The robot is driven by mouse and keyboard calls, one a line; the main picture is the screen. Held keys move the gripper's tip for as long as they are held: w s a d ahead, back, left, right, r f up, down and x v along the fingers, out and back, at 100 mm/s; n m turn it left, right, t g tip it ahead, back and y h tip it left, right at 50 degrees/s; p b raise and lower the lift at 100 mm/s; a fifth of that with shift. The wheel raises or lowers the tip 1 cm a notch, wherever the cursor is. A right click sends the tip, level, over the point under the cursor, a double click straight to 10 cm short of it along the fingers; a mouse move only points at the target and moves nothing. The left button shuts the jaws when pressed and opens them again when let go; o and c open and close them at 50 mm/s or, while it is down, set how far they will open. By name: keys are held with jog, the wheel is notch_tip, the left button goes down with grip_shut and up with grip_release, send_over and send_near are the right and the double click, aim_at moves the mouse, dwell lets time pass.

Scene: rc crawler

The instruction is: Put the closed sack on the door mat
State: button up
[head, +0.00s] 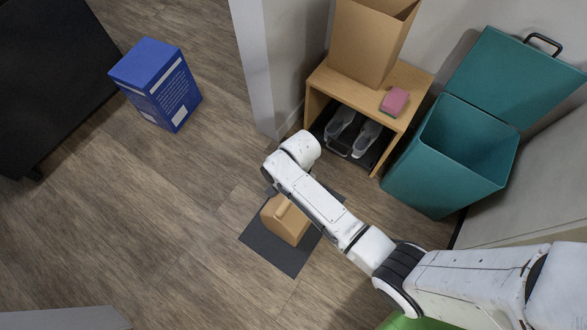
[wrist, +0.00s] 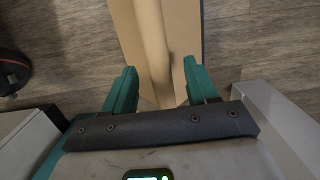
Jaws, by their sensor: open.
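The closed sack (head: 285,220) is a tan paper bag with a folded top. In the head view it stands on the dark grey door mat (head: 287,262), which my arm partly covers. In the wrist view the sack (wrist: 152,45) lies straight ahead, its rolled top ridge running down between my fingers. My gripper (wrist: 159,82) is open, one teal finger on each side of the ridge. I see no clear contact between fingers and sack. My arm hides the gripper in the head view.
An open teal bin (head: 440,170) stands right. A blue box (head: 157,85) stands left. The wooden floor (head: 130,225) left of the mat is clear.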

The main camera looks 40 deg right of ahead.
notch_tip(320, 180, up, 9)
jog(key=d+p, duration=0.1)
jog(key=p, duration=0.2)
jog(key=s+d+r+n, duration=0.3)
jog(key=s+r+n, duration=0.2)
jog(key=s+n, duration=0.2)
jog(key=s+d+r+n+t+h, duration=0.1)
jog(key=s+d+r+n, duration=0.2)
jog(key=s+r+n, duration=0.3)
jog(key=s+n, duration=0.1)
jog(key=s, duration=0.2)
jog(key=shift+s+d+h, duration=0.15)
jog(key=shift+s+h, duration=0.15)
jog(key=shift+s, duration=0.05)
